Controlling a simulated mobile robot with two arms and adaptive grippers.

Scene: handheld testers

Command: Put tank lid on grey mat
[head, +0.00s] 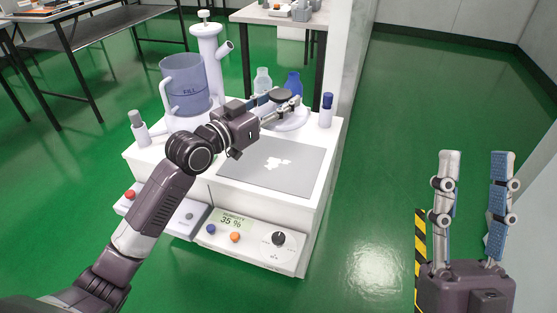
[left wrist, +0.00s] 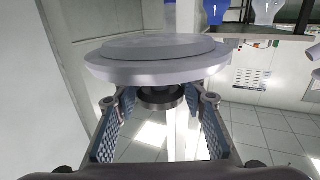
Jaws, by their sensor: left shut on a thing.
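The tank lid (head: 290,122) is a pale round disc with a dark knob, at the back right of the white worktop in the head view. It also shows large in the left wrist view (left wrist: 160,66). My left gripper (head: 285,103) is shut on the dark knob (left wrist: 160,96), with a finger on each side. I cannot tell whether the disc touches what is under it. The grey mat (head: 240,179) lies flat in front of the lid, with white marks in its middle. My right gripper (head: 474,160) is open and empty at the lower right, away from the worktop.
A blue pitcher (head: 188,90) and a white column with a side tube (head: 207,55) stand at the back left. A clear bottle (head: 262,80), a blue bottle (head: 293,85) and a blue-capped bottle (head: 326,112) stand near the lid. A control panel (head: 238,243) is in front.

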